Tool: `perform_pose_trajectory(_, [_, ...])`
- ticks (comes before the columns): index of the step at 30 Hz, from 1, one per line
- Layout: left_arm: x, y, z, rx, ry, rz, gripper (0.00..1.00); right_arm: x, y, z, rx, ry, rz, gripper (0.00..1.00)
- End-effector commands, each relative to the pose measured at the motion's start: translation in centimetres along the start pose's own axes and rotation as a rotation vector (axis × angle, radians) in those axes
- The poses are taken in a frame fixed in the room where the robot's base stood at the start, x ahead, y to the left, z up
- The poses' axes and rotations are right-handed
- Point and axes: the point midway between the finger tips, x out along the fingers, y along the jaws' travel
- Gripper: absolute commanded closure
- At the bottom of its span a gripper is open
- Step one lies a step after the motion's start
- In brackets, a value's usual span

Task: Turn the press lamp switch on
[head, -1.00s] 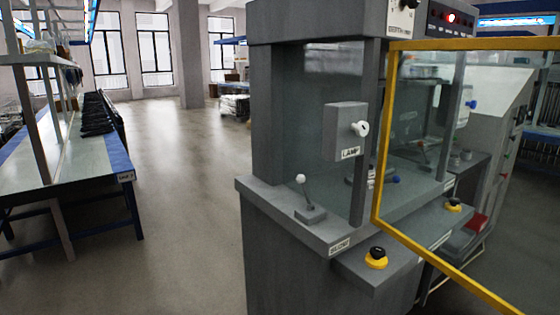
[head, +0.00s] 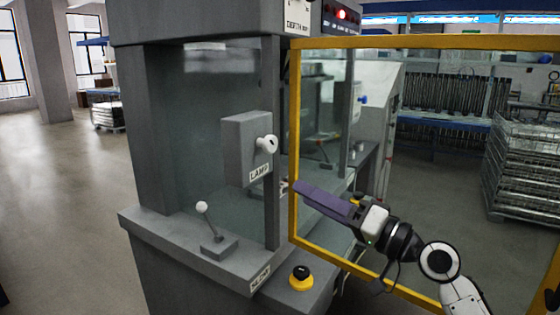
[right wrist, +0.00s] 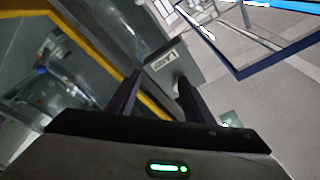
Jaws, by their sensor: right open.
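The lamp switch is a white knob (head: 266,145) on a grey box (head: 238,150) labelled LAMP, fixed to the side of the grey press (head: 160,120). The labelled box also shows beyond the fingertips in the right wrist view (right wrist: 172,62). My right gripper (head: 299,187), with dark purple fingers, points left in the head view, below and to the right of the knob and apart from it. In the right wrist view its two fingers are spread with nothing between them. My left gripper is not in view.
A yellow-framed clear door (head: 294,130) stands open beside the switch, close to my right gripper. A white-tipped lever (head: 203,208) and a yellow-and-black button (head: 301,277) sit lower on the press. A wire cage (head: 525,165) stands right. Floor at left is clear.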

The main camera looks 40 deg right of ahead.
Motion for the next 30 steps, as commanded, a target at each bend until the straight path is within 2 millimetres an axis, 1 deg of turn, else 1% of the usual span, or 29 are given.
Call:
perform_pose_trajectory(1, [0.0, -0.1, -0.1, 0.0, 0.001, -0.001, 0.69, -0.2, -1.7, -1.8, 0.009, 0.022, -0.042, 0.53])
perform_pose_trajectory(3, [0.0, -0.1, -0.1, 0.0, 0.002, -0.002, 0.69, -0.5, -3.2, -3.2, 0.023, 0.039, -0.083, 0.53])
perform_pose_trajectory(7, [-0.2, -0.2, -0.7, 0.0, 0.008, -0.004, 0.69, -0.3, -4.5, -4.4, 0.034, 0.05, -0.116, 0.53])
perform_pose_trajectory(11, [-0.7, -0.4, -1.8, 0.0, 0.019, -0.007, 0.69, 1.3, -4.9, -4.8, 0.037, 0.052, -0.118, 0.53])
perform_pose_trajectory(18, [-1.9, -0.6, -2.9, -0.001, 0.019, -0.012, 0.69, 5.8, -5.4, -5.0, 0.038, 0.052, -0.116, 0.53])
perform_pose_trajectory(21, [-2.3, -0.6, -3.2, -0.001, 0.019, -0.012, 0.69, 7.4, -5.5, -5.0, 0.038, 0.053, -0.116, 0.53])
perform_pose_trajectory(25, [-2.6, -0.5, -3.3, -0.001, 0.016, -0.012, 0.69, 8.7, -5.5, -4.9, 0.038, 0.053, -0.114, 0.53])
perform_pose_trajectory(30, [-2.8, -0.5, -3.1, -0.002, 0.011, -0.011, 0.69, 9.4, -5.4, -4.8, 0.036, 0.051, -0.113, 0.53])
